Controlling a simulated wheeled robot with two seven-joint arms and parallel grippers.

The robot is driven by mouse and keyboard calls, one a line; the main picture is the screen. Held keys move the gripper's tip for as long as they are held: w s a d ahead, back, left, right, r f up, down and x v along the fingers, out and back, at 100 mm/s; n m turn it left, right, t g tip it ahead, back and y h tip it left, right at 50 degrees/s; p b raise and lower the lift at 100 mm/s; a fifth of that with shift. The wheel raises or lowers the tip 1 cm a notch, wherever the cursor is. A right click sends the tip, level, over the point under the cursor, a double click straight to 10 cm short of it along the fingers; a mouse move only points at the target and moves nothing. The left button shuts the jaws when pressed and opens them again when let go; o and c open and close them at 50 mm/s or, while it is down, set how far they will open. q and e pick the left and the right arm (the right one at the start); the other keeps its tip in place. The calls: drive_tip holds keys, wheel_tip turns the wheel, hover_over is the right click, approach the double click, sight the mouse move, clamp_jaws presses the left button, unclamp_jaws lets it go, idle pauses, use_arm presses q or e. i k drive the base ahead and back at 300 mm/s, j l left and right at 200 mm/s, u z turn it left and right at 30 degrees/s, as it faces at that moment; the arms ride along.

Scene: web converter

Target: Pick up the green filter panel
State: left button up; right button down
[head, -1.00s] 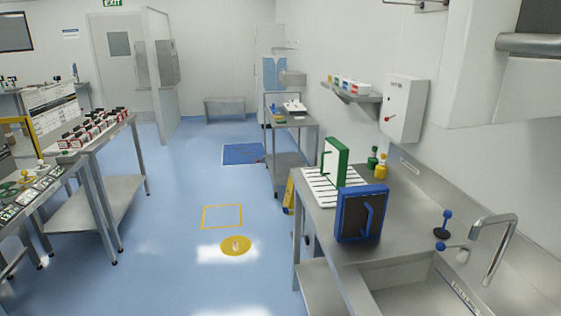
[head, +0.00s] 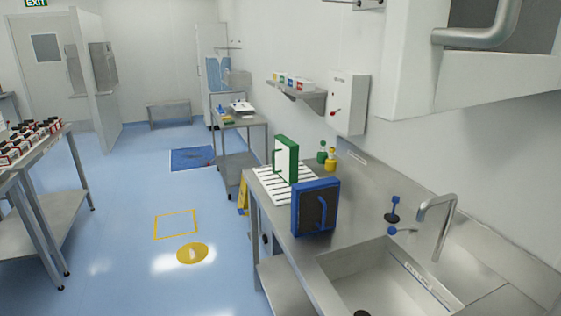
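The green filter panel (head: 288,158) stands upright on a white slatted rack (head: 262,180) on the steel counter. It has a green frame, a white face and a green handle on its left side. A blue-framed panel (head: 315,207) with a dark face and a blue handle stands in front of it, nearer to me, and may hide a little of the rack. Neither of my grippers is in the head view.
A steel sink (head: 375,270) with a tap (head: 440,220) is at the near right of the counter. Green and yellow bottles (head: 330,162) stand behind the panels. A steel table (head: 50,160) stands at the left. The blue floor (head: 130,230) between is clear.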

sight(285, 153)
drive_tip(key=i+j+u, duration=0.25)
drive_tip(key=i+u, duration=0.2)
drive_tip(key=i, duration=0.2)
drive_tip(key=i+j+u, duration=0.2)
drive_tip(key=i, duration=0.6)
drive_tip(key=i+j+u, duration=0.2)
drive_tip(key=i, duration=0.65)
drive_tip(key=i+z, duration=0.4)
drive_tip(key=i+j+z, duration=0.1)
drive_tip(key=z, duration=0.3)
drive_tip(key=i+j+z, duration=0.25)
drive_tip(key=z, duration=0.15)
drive_tip(key=i+j+z, duration=0.35)
drive_tip(key=k+l, duration=0.05)
